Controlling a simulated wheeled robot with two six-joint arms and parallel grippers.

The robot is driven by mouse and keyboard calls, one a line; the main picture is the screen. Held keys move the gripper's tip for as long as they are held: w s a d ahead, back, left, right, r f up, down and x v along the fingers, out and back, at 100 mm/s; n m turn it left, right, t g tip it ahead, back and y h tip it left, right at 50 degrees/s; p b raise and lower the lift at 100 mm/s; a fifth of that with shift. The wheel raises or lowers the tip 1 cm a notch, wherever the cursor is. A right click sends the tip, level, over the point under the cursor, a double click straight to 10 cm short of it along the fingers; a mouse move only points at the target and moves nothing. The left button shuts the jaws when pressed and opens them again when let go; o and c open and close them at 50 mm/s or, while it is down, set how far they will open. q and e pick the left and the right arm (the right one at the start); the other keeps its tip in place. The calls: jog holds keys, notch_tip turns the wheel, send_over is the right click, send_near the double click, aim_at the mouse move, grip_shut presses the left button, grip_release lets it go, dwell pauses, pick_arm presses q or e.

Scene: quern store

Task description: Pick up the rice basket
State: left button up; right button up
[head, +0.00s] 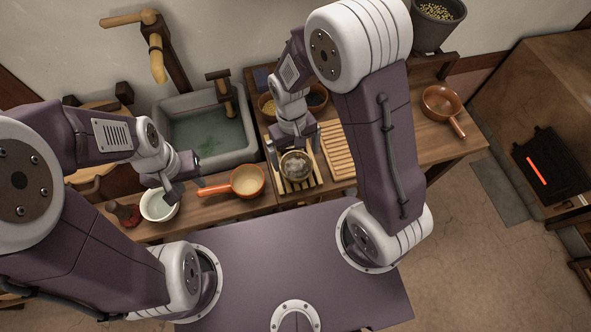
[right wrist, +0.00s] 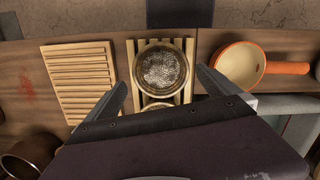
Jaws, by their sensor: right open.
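The rice basket (head: 296,165), a round basket with a pale mesh-like top, sits on a slatted wooden rack (head: 309,184) on the counter. It also shows in the right wrist view (right wrist: 163,68), on the same rack. My right gripper (head: 296,143) is just behind and above the basket in the head view. In the right wrist view its open jaws (right wrist: 162,80) stand on either side of the basket, with nothing held. A second round item (right wrist: 158,103) on the rack is partly hidden by the gripper. My left gripper (head: 181,182) is over a white bowl (head: 160,206); its jaw opening is unclear.
An orange-handled pan (head: 247,181) stands left of the rack, and a slatted board (head: 338,150) lies right of it. A sink (head: 205,137) is behind the pan. Bowls stand behind the right gripper. Another pan (head: 441,103) is at the counter's right.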

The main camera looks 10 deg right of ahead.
aim_at(296, 169)
jog(key=shift+w+f, duration=0.3)
jog(key=shift+f, duration=0.35)
jog(key=f, duration=0.2)
jog(key=s+f, duration=0.1)
jog(key=f, duration=0.1)
jog(key=shift+s+f+b, duration=0.2)
jog(key=shift+f+b, duration=0.1)
jog(key=shift+b, duration=0.05)
jog(key=shift+w+f, duration=0.1)
jog(key=shift+f, duration=0.05)
jog(key=c, duration=1.5)
pick_arm(q)
jog(key=shift+w+f, duration=0.25)
jog(key=shift+f, duration=0.2)
pick_arm(e)
jog(key=shift+c, duration=0.2)
pick_arm(q)
jog(key=shift+r, duration=0.2)
pick_arm(e)
jog(key=shift+r, duration=0.25)
